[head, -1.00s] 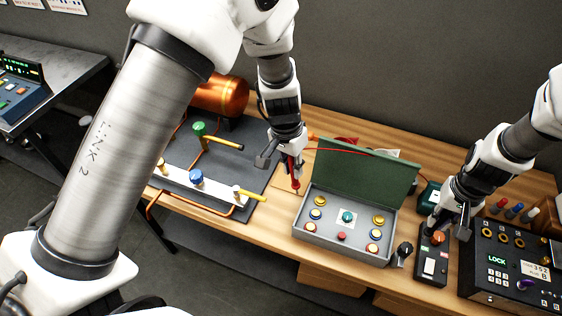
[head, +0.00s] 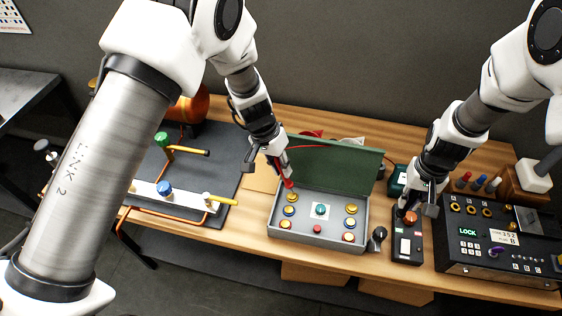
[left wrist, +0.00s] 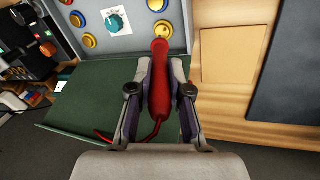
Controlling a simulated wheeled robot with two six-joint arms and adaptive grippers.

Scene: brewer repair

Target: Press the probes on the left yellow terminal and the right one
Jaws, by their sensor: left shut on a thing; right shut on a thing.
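The left yellow terminal (head: 292,197) is at the back left of the open grey case (head: 320,238). The right yellow terminal (head: 351,209) is at the case's back right, with nothing on it. My left gripper (head: 282,170) is shut on a red probe (left wrist: 161,85) with a red lead. The probe points down at the left yellow terminal, which also shows in the left wrist view (left wrist: 164,29). I cannot tell whether the tip touches. My right gripper (head: 414,207) is shut at the orange knob (head: 410,218) of a small black box (head: 408,246), right of the case.
The case's green lid (head: 335,165) stands open behind the terminals. A teal knob (head: 320,210) and several blue and red buttons surround them. A black knob (head: 378,237) is beside the case. A black LOCK console (head: 490,250) stands right; a pipe mat (head: 225,165) lies left.

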